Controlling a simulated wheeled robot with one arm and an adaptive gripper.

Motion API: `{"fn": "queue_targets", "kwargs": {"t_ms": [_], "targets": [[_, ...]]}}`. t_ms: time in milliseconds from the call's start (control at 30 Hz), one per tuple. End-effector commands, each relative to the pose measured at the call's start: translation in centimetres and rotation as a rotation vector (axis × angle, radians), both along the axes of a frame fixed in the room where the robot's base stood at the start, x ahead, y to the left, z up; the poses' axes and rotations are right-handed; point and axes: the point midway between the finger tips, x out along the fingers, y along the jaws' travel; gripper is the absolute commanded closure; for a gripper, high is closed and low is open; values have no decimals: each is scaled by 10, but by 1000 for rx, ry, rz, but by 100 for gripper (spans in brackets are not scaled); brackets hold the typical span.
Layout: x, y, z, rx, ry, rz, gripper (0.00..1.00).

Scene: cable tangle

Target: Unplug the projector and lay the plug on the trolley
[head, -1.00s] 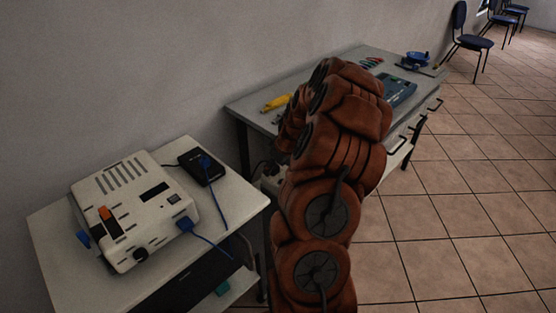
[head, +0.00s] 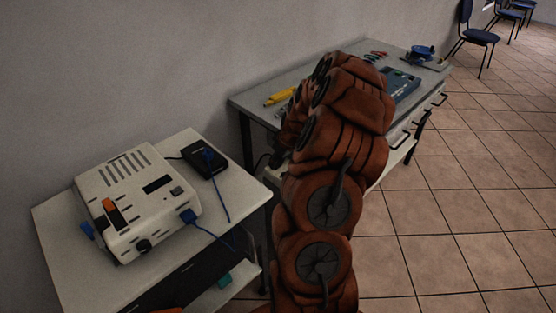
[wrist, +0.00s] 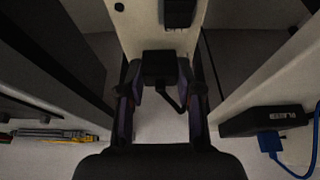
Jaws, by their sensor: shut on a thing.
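My gripper (wrist: 160,78) is shut on a black plug (wrist: 158,64) in the wrist view. A black cable (wrist: 174,99) curves down from the plug's right side. The plug is in front of a pale strip (wrist: 128,22); whether it touches the strip cannot be told. In the head view my arm hides the gripper and plug. A white box-shaped device (head: 135,205), likely the projector, sits on a white-topped stand (head: 75,275) with a lower shelf. This stand may be the trolley.
A black box (head: 203,163) with a blue cable lies behind the white device; it also shows in the wrist view (wrist: 262,120). A grey workbench (head: 250,103) stands behind, holding a yellow tool (head: 283,96) and a teal case (head: 402,85).

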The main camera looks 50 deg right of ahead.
Motion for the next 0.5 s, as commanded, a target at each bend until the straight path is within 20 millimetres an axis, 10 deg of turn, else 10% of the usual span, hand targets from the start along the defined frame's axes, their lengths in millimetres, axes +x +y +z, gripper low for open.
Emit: {"fn": "queue_targets", "kwargs": {"t_ms": [300, 500], "targets": [[0, 0, 0, 0, 0, 0, 100], [0, 0, 0, 0, 0, 0, 100]]}}
